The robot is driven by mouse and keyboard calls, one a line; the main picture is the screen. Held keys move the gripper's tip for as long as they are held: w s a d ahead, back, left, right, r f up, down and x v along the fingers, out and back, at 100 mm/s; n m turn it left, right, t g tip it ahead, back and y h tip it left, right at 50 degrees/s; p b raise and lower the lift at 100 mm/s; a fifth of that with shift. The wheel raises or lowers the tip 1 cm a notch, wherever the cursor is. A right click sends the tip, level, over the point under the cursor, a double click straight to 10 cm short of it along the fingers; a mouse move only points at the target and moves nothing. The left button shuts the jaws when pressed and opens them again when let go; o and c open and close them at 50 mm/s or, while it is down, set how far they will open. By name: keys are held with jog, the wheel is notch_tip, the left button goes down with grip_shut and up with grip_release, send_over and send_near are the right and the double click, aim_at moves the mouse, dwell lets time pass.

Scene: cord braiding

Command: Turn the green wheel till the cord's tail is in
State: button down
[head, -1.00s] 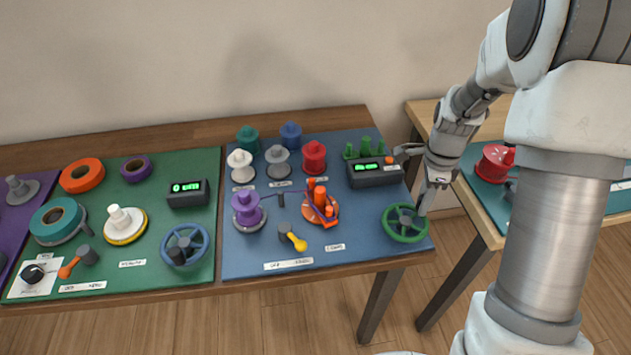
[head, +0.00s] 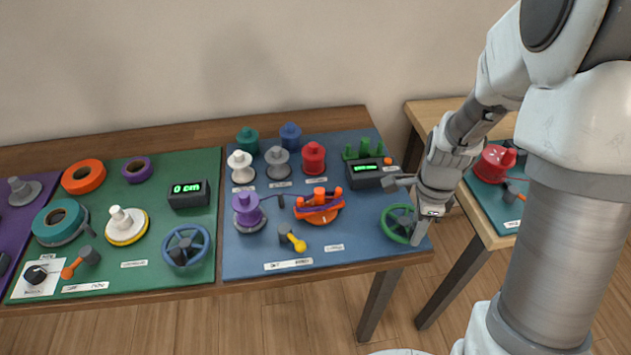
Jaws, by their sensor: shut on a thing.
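The green wheel (head: 390,222) lies at the right end of the blue mat. My gripper (head: 416,236) reaches down over its right side and is shut on it, hiding that part of the wheel; the exact contact point is hard to make out. The orange pegged turner (head: 322,218) stands mid-mat with purple cord (head: 318,209) across its pegs. The purple spool (head: 247,211) stands to its left. A short dark line of cord (head: 268,196) runs from the spool to a small grey guide (head: 281,201). I cannot make out a loose tail.
A black display (head: 366,173) with a lit green readout, too small to read, stands behind the wheel. White, grey and red spools (head: 313,158) line the mat's back. A yellow-knobbed crank (head: 293,238) is in front. A second table (head: 436,112) stands at right.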

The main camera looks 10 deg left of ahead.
jog(key=shift+s+a, duration=0.15)
jog(key=shift+r+p, duration=0.25)
jog(key=shift+p, duration=1.3)
jog(key=shift+f+p, duration=0.15)
jog(key=shift+p, duration=0.4)
